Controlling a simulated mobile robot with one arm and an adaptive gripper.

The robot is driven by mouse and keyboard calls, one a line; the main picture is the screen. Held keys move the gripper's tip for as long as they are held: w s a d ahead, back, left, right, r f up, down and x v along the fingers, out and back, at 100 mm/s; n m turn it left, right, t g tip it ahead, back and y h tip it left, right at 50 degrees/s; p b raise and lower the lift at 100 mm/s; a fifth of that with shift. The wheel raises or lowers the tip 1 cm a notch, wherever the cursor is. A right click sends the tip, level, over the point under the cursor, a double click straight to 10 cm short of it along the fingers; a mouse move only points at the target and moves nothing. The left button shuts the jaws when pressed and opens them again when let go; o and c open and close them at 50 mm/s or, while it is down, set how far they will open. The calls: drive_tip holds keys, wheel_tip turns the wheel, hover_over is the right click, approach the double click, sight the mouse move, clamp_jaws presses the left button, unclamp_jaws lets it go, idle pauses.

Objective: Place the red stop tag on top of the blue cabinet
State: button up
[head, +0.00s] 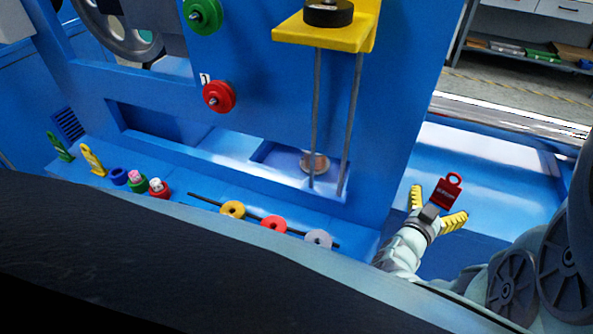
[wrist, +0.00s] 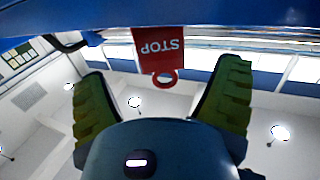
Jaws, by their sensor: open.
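The red stop tag (head: 446,194) is a small flat plate with a ring at one end. In the head view it shows between the spread yellow fingers of my gripper (head: 440,204), ring upward. In the wrist view the tag (wrist: 158,50) reads STOP upside down, with its ring toward my palm. My gripper (wrist: 162,76) is open, and both fingers stand apart from the tag. The blue cabinet (head: 490,165) appears to be the low blue body with a flat top at the right. Whether the tag touches that top cannot be told.
A tall blue machine panel (head: 405,90) stands left of my gripper, with green and red knobs (head: 219,96) and a yellow bracket (head: 325,33). Its ledge holds a rod with colored discs (head: 273,224) and several small pieces. A shelf (head: 520,50) stands behind at right.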

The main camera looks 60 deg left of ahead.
drive_tip(key=v, duration=0.6)
drive_tip(key=shift+s, duration=0.25)
